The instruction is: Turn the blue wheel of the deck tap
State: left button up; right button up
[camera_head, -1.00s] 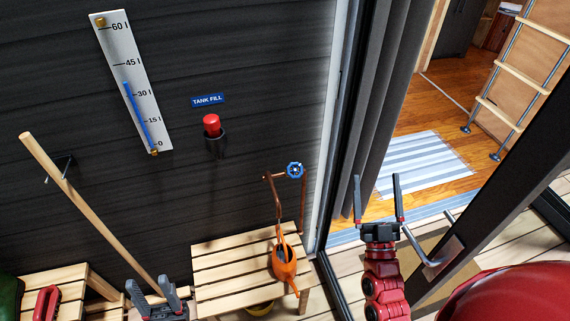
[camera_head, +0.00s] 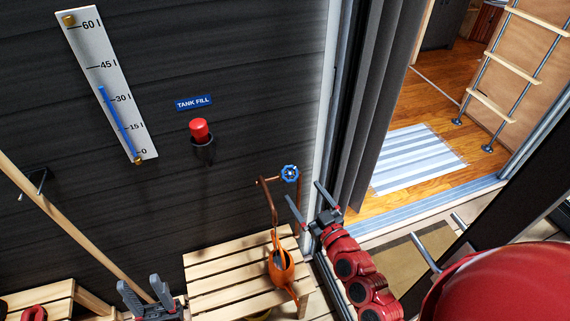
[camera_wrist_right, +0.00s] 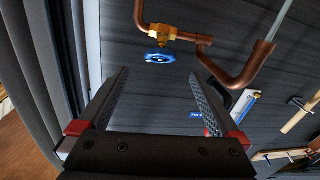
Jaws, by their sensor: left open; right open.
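The blue wheel (camera_head: 290,173) sits on a copper pipe tap on the dark wall, above the right end of the slatted bench. In the right wrist view the blue wheel (camera_wrist_right: 159,57) shows beyond the fingertips, under a brass valve (camera_wrist_right: 162,33) on the copper pipe. My right gripper (camera_head: 308,202) is open and empty, just below and right of the wheel, apart from it. Its fingers also show in the right wrist view (camera_wrist_right: 151,85). My left gripper (camera_head: 142,291) is open and empty at the bottom left, far from the tap.
An orange watering can (camera_head: 282,266) stands on the slatted bench (camera_head: 225,275) below the tap. A red button (camera_head: 199,130) under a "TANK FILL" sign and a level gauge (camera_head: 105,85) are on the wall. The door frame and grey curtain (camera_head: 375,110) are close right of my right gripper.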

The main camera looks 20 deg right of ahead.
aim_at(289, 168)
jog(key=w, duration=0.3)
jog(key=w+a+p, duration=0.1)
jog(key=w, duration=0.3)
jog(key=w+a, duration=0.1)
jog(key=w, duration=0.2)
jog(key=shift+w+r, duration=0.1)
jog(key=shift+w, duration=0.15)
jog(key=shift+w+a, duration=0.1)
jog(key=shift+w, duration=0.65)
jog(key=c, duration=1.4)
jog(key=shift+r+m+p, duration=0.1)
jog(key=shift+m+p, duration=0.2)
jog(key=shift+p, duration=0.55)
jog(key=m+h+p, duration=0.2)
jog(key=p, duration=0.1)
jog(key=d+m+h+p, duration=0.1)
jog(key=m+h+p, duration=0.2)
jog(key=shift+r, duration=0.15)
jog(key=shift+d+f+m+g+h+p, duration=0.1)
jog(key=shift+f+m+g+h+p, duration=0.05)
jog(key=shift+m+h+p, duration=0.45)
jog(key=shift+d+f+m+g+h+p, duration=0.1)
jog(key=shift+m+g+h+p, duration=0.05)
jog(key=shift+m+h+p, duration=0.45)
